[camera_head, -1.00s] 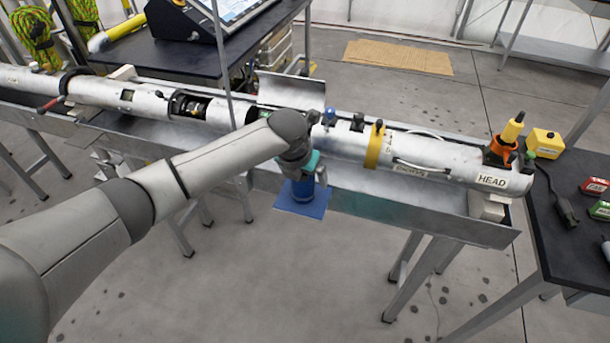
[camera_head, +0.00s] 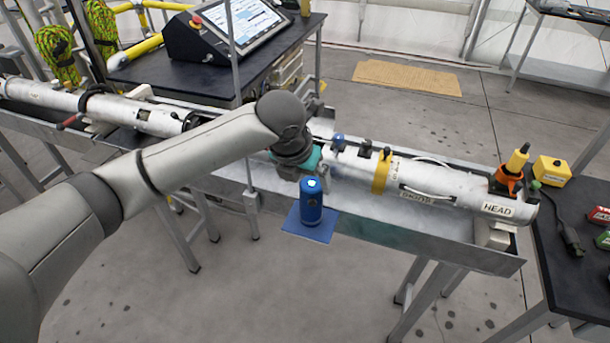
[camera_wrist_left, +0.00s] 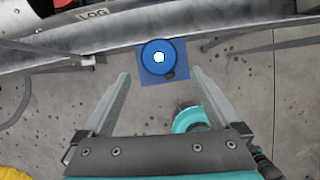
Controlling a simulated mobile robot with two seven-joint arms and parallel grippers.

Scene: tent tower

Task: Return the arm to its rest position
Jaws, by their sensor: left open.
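My left arm comes in from the left in the head view. Its gripper end (camera_head: 308,160) is beside the metal tube, just above and behind a blue cylinder (camera_head: 311,203); the fingers are hidden there. In the left wrist view the two fingers (camera_wrist_left: 160,76) are spread apart with nothing between them. The blue cylinder (camera_wrist_left: 158,57), with a bright light on top, shows just beyond the fingertips. It stands upright on a blue pad (camera_head: 296,232) at the trough's front edge, apart from the gripper. My right gripper is not in view.
The long silver tube (camera_head: 455,190), labelled HEAD at its right end, lies in a metal trough. A dark table (camera_head: 567,225) with a yellow box (camera_head: 552,170) stands right. A console with a screen (camera_head: 240,22) is behind. My arm hides the tube's middle. The front floor is clear.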

